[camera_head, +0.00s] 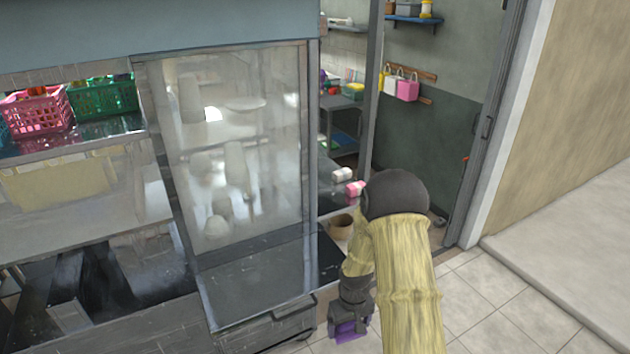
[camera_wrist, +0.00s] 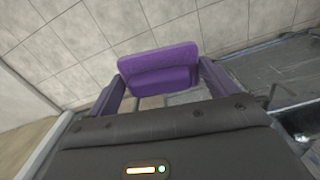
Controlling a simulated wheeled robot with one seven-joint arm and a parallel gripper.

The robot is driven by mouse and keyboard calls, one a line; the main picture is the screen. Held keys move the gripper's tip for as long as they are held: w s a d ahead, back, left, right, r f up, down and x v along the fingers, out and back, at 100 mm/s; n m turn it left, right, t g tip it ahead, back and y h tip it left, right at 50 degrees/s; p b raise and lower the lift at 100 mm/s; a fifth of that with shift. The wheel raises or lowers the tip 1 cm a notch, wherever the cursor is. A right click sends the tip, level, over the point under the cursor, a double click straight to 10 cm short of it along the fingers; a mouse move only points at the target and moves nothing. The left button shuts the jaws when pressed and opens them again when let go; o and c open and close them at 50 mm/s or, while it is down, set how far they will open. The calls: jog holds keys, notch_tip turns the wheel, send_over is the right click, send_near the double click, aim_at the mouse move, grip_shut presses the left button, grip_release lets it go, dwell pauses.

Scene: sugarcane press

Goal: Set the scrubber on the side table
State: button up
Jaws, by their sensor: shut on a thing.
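My gripper (camera_head: 352,312) hangs low at the lower middle of the head view, over the tiled floor and right of the dark metal counter. It is shut on a purple block-shaped thing (camera_wrist: 160,68), which appears to be the scrubber. In the wrist view this thing lies across the fingertips, clear of any surface, with floor tiles behind it. In the head view only a small purple patch (camera_head: 350,332) shows. A grey metal table (camera_head: 343,140) with a lower shelf stands beyond the doorway. I cannot tell whether it is the side table.
A glass-fronted cabinet (camera_head: 235,150) stands left of my arm, with the dark counter (camera_head: 258,280) below. Pink (camera_head: 38,112) and green (camera_head: 105,97) baskets sit at the left. Tiled floor (camera_head: 510,315) at the lower right is clear.

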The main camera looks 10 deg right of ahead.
jog(key=d+f+m+b, duration=0.2)
jog(key=d+f, duration=0.1)
jog(key=f, duration=0.4)
jog(key=shift+s+d, duration=0.2)
jog(key=shift+s, duration=0.15)
